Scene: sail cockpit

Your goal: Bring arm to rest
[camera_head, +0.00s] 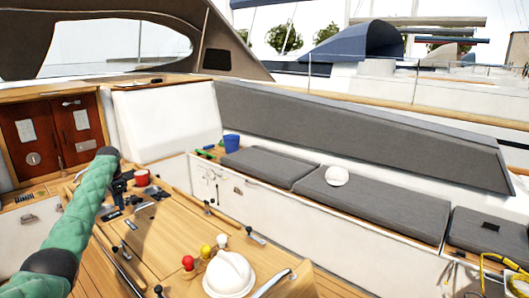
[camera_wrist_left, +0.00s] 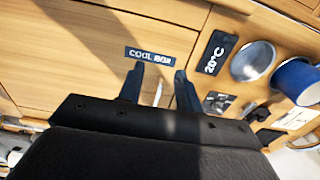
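My left arm (camera_head: 80,215), in a green padded sleeve, comes in from the left in the head view. Its dark left gripper (camera_head: 122,186) is over the far left part of the wooden cockpit table, close to a red mug (camera_head: 142,177). In the left wrist view the left gripper (camera_wrist_left: 160,88) has its two fingers apart, with a gap between them. They point at a wooden panel (camera_wrist_left: 75,55) with a "COOL BOX" label (camera_wrist_left: 150,54). Nothing is clearly held; a thin pale streak shows between the fingers. My right gripper is not in view.
The table (camera_head: 155,235) carries small dark items, a white helmet-like dome (camera_head: 229,273), and red, yellow and white knobs. A bench with grey cushions (camera_head: 375,205) holds a white cap (camera_head: 337,176). A blue cup (camera_wrist_left: 297,80) and a "20°C" label (camera_wrist_left: 214,52) show in the wrist view.

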